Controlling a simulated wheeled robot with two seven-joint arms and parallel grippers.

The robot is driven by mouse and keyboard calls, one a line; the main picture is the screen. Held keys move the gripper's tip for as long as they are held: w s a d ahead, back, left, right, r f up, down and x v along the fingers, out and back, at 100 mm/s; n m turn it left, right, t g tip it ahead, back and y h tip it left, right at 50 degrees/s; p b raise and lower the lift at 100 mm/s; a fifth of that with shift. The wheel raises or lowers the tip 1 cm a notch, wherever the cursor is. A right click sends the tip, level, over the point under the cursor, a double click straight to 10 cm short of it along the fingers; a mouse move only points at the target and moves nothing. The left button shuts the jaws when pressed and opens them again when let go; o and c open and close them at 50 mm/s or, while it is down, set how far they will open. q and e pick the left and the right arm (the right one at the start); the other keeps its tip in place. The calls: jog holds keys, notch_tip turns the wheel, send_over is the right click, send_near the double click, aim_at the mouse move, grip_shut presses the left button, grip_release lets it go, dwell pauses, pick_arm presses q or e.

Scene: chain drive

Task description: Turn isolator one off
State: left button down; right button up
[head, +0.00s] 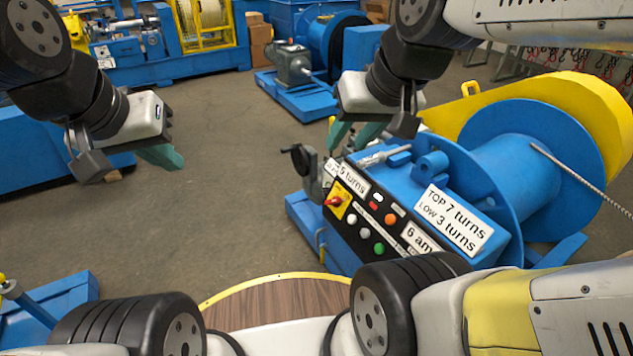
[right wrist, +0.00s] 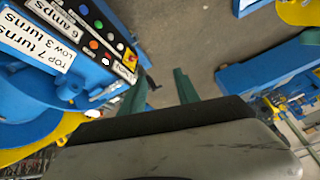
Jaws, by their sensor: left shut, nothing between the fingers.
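A red rotary knob on a yellow plate, which looks like the isolator (head: 336,201), sits at the left end of the black control panel (head: 377,222) on the blue winch machine. It also shows small in the right wrist view (right wrist: 130,59). I cannot read a number on it, nor tell its exact position. My right gripper (head: 352,134) is open and empty, above and behind the panel, apart from the knob. Its two green fingers (right wrist: 160,92) stand apart in the right wrist view. My left gripper (head: 163,157) is shut and empty over the floor, far left of the panel.
The panel also carries several coloured buttons and white labels. A blue drum (head: 510,165) with a yellow guard (head: 560,100) stands right of it. A grey valve-like part (head: 305,165) sticks out left of the panel. The grey floor (head: 230,190) at centre left is clear.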

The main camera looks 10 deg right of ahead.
jog(key=w+f+n+g+h, duration=0.1)
jog(key=w+f+g+h, duration=0.15)
jog(key=w+f, duration=0.65)
jog(key=w+f+n+g+h, duration=0.1)
jog(key=w+f+g, duration=0.4)
jog(key=w, duration=0.6)
jog(key=n+h, duration=0.6)
jog(key=h, duration=0.4)
send_near(330, 202)
jog(key=s+d, duration=0.3)
jog(key=s, duration=0.1)
notch_tip(330, 202, down, 3)
jog(key=w+a+n+t+h, duration=0.2)
jog(key=n+t+h, duration=0.1)
jog(key=t, duration=0.1)
jog(key=x, duration=0.7)
jog(key=shift+s+d+f, duration=0.1)
grip_shut()
